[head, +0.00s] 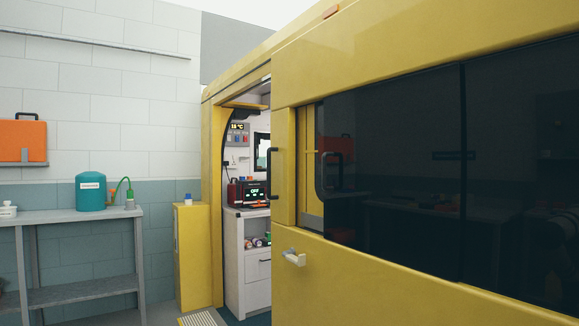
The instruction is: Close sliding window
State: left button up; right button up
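The yellow vehicle side panel (400,275) fills the right of the head view and carries a dark, reflective window. Its front pane (395,150) has a rounded left edge. A vertical seam separates it from a second dark pane (520,160) to the right. A dark handle (332,170) shows at the front pane's left edge. Left of the pane is a narrow yellow strip (311,165) inside the window frame. I cannot tell for certain whether that strip is an open gap or a recess. Neither gripper is in view.
A pale handle (293,257) juts from the panel. A grey bench (70,216) with a teal tank (90,191) and a yellow cabinet (192,258) stand left.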

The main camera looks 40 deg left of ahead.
aim_at(392, 157)
jog(key=u, duration=0.9)
